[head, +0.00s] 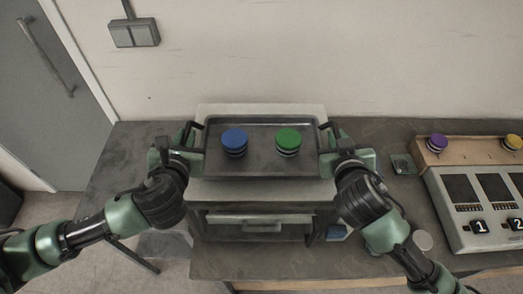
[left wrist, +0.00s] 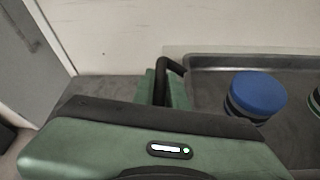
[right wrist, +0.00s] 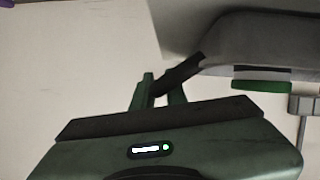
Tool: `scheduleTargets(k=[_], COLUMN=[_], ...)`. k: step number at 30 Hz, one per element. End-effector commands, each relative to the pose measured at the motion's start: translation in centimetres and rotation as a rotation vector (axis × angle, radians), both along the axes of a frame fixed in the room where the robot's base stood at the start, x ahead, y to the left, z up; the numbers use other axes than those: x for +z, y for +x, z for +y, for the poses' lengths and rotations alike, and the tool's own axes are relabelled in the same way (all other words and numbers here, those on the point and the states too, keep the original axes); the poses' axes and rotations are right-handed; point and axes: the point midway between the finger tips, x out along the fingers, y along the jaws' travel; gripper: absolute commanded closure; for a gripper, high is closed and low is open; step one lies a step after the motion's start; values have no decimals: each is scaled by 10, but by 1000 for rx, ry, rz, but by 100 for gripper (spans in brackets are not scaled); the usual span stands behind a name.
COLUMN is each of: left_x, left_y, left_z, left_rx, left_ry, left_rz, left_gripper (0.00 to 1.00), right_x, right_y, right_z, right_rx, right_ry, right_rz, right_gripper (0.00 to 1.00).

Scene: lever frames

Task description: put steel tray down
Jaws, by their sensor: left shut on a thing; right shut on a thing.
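The steel tray (head: 262,167) is a dark rectangular tray with a raised rim and a handle at each end. It is level, over the top of a light box-like unit. A blue-topped round piece (head: 235,140) and a green-topped round piece (head: 288,140) stand on it. My left gripper (head: 188,136) is shut on the tray's left handle (left wrist: 165,72). My right gripper (head: 335,134) is shut on the right handle (right wrist: 180,74). I cannot tell whether the tray touches the unit beneath it.
The light unit (head: 262,194) with a front drawer stands on a dark table (head: 400,262). At right is a console (head: 488,205) with numbered panels, and a wooden rack with purple (head: 437,142) and yellow (head: 513,142) pieces. A small green-grey dish (head: 403,164) lies between. The table's left part is clear.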

Motion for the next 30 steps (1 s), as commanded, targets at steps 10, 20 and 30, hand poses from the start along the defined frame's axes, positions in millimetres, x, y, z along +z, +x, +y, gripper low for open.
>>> scheduleTargets(k=[10,20,30], left_x=[-3,7,24], left_y=[0,-25,-67], left_z=[0,-2,-5], left_rx=[1,-2,0], left_ry=[0,0,0], left_rz=[0,0,0], left_gripper=[65,65,65], right_x=[-3,-3,-2], right_y=[0,0,-1], right_z=[0,0,0], right_rx=[0,0,0], right_ry=[-1,0,0], right_rz=[0,0,0], right_gripper=[65,65,65])
